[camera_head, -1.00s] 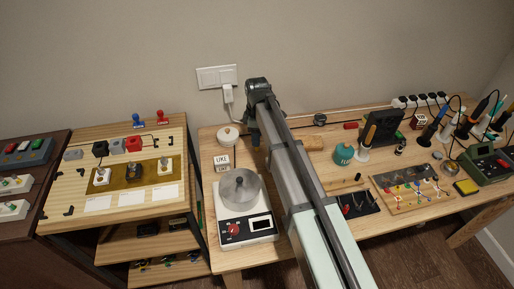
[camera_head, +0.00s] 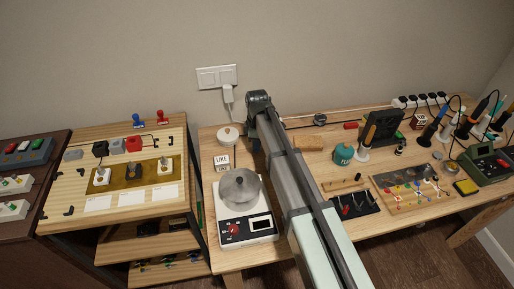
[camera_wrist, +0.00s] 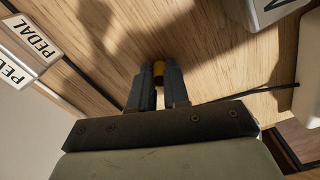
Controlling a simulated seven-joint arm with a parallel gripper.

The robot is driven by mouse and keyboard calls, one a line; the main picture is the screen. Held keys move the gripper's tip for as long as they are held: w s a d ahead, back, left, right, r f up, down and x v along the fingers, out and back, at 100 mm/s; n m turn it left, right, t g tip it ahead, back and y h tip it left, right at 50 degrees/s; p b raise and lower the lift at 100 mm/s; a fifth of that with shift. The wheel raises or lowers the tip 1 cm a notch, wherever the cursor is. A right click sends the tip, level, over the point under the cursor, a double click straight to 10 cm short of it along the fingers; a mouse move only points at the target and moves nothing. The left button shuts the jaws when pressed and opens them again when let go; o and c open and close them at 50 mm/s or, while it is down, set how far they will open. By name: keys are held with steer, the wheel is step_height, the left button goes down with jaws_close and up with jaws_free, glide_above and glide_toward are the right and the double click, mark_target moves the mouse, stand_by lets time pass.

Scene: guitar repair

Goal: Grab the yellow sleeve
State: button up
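In the head view, my gripper is hidden behind the end of my arm above the wooden bench, and I do not see the sleeve there.
A scale with a metal bowl (camera_head: 240,188), label blocks (camera_head: 222,161) and a round white item (camera_head: 229,134) stand left of my arm. A teal bottle (camera_head: 342,154), a black stand and soldering tools stand right. In the wrist view, a PEDAL label (camera_wrist: 33,36) lies left.

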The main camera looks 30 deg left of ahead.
jaws_close()
